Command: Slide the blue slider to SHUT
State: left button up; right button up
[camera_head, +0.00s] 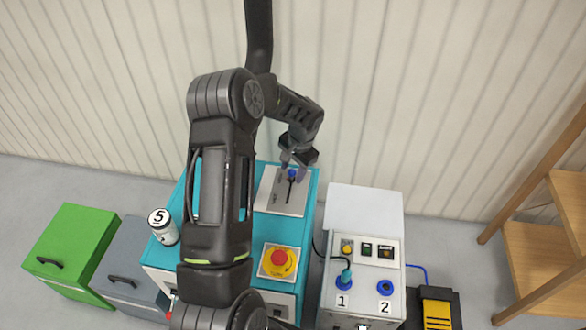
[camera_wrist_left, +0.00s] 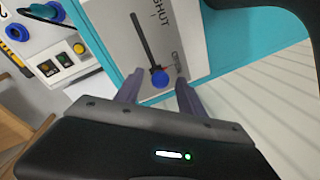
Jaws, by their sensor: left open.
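The blue slider (camera_wrist_left: 160,80) is a round blue knob at one end of a dark straight slot in a pale plate (camera_wrist_left: 192,35). It sits at the end next to a label that seems to read OPEN; the SHUT label is by the far end of the slot. In the head view the slider (camera_head: 292,173) is at the back end of the plate on the teal cabinet (camera_head: 229,228). My left gripper (camera_wrist_left: 160,78) is open, its two fingers on either side of the knob; contact is not clear. My right gripper is not in view.
A red button on a yellow base (camera_head: 279,262) is on the cabinet's front part. A white container marked 5 (camera_head: 163,228) stands at its left edge. A control box (camera_head: 362,272) with sockets 1 and 2 is to the right, with wooden shelves (camera_head: 540,250) beyond. A corrugated wall is behind.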

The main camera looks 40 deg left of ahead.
pick_arm(q)
jog(key=shift+c, duration=0.5)
grip_shut()
dwell(0.8)
